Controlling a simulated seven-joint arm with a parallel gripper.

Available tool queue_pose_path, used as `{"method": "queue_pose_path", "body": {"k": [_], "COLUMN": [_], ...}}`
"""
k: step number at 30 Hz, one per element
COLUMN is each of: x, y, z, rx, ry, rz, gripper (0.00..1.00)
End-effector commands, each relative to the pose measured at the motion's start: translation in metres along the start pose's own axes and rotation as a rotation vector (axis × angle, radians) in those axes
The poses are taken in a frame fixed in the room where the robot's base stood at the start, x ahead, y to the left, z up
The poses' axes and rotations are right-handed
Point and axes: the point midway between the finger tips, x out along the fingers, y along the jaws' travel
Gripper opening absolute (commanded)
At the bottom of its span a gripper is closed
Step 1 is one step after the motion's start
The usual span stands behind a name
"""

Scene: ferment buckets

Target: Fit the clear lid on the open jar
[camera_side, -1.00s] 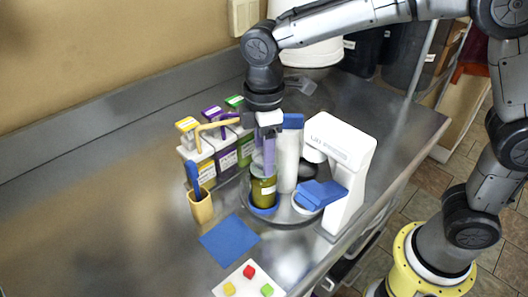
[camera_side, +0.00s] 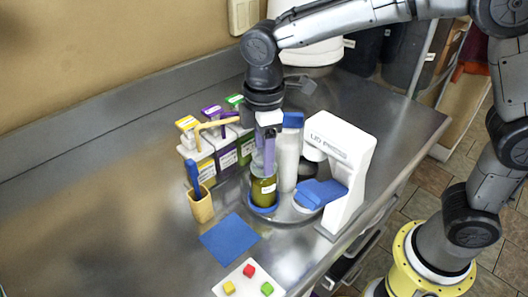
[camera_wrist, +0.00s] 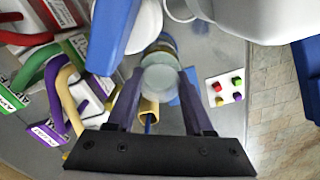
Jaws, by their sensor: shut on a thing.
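The jar (camera_side: 263,190) is a see-through jar with olive-green contents, standing upright in a blue ring on a round grey base. My gripper (camera_side: 264,165) points straight down at the jar's mouth. In the wrist view my gripper (camera_wrist: 162,76) has its two purple fingers closed on the sides of the clear lid (camera_wrist: 161,80), a pale round disc. The lid overlaps the jar (camera_wrist: 160,46) there and hides most of it. Whether the lid touches the rim or hangs just above it I cannot tell.
A white machine labelled on top (camera_side: 340,150) stands close on the right, with a tall white bottle (camera_side: 289,160) between. Labelled boxes (camera_side: 220,150) and a tan holder (camera_side: 202,207) stand left. A blue mat (camera_side: 229,238) and white cube tray (camera_side: 248,284) lie in front.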

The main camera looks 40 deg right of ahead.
Motion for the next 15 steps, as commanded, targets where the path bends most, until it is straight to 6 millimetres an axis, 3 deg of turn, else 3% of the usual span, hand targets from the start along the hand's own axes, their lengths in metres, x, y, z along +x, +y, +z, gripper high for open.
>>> {"method": "queue_pose_path", "body": {"k": [5,6,11,15], "x": [-0.0003,-0.0002,-0.0003,-0.0002], "y": [0.0001,0.0001,0.0001,0.0001], "z": [-0.0001,-0.0001,-0.0001,-0.0001], "rx": [0.0,0.0,0.0,0.0], "ry": [0.001,0.001,0.001,0.001], "rz": [0.001,0.0,0.001,0.0], "gripper": [0.0,0.57,0.86,0.87]}}
